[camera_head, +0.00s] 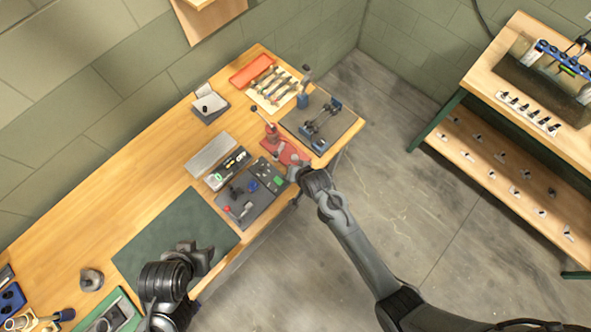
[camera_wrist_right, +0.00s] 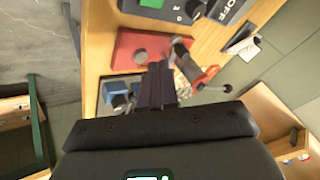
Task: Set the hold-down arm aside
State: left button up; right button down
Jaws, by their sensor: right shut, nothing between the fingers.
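A red fixture plate (camera_head: 291,152) lies near the front edge of the bench, and it also shows in the right wrist view (camera_wrist_right: 126,48) with a round grey part on it. At its side stands a clamp-like grey and red piece (camera_wrist_right: 183,60), which looks like the hold-down arm; in the head view it is small (camera_head: 270,131). My right gripper (camera_wrist_right: 157,82) is shut and empty, its fingers close to the plate and the clamp piece; whether they touch is unclear. In the head view the right gripper (camera_head: 298,170) is partly hidden by its wrist. My left gripper (camera_head: 200,258) is over the dark green mat, its jaws unclear.
A dark tray with blue-ended parts (camera_head: 318,122) lies beyond the red plate. A grey panel with knobs (camera_head: 251,190) and a tool rack (camera_head: 274,89) lie nearby. The green mat (camera_head: 170,240) is mostly clear. A second bench (camera_head: 520,130) stands at right.

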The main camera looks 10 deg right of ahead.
jog(key=shift+a+v, duration=0.2)
jog(key=shift+v, duration=0.65)
jog(key=shift+a+v, duration=0.2)
jog(key=shift+v, duration=0.7)
jog(key=shift+s, duration=0.15)
